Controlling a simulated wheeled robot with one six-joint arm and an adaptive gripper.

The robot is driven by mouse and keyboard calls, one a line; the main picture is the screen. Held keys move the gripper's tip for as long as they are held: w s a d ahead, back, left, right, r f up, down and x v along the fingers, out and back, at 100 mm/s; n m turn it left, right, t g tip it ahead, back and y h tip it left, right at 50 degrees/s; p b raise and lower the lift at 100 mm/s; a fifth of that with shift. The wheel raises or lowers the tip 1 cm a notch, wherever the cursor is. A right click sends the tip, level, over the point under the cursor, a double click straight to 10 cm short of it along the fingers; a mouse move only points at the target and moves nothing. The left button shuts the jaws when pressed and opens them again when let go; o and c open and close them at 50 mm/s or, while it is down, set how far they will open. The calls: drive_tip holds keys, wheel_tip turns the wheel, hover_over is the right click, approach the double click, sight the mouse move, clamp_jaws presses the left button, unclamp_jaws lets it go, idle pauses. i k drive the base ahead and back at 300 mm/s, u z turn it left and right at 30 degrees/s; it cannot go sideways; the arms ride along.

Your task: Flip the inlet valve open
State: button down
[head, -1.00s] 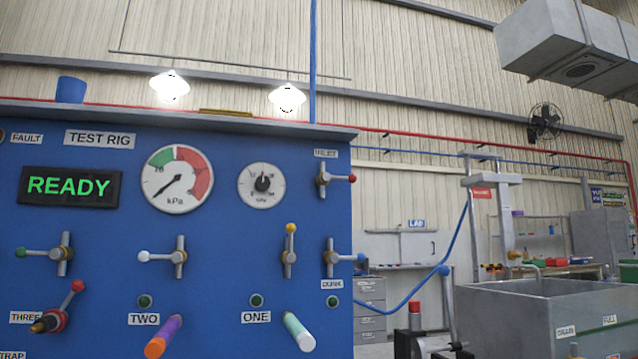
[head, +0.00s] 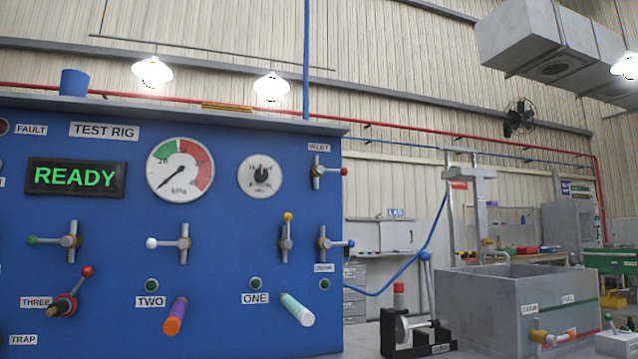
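The inlet valve (head: 318,172) is at the top right of the blue test rig panel, under the label INLET (head: 319,147). Its pipe stub runs vertically, and its handle with a red knob (head: 343,171) points right, across the pipe. My gripper is not in view.
The blue test rig (head: 225,240) fills the left side, with a READY display (head: 75,177), a kPa gauge (head: 180,169) and other valves with coloured knobs. Capped hose ends stick out below. A grey sink (head: 510,300) and a black stand (head: 415,335) are at right.

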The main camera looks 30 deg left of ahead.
sight(319, 170)
drive_tip(key=u, duration=1.55)
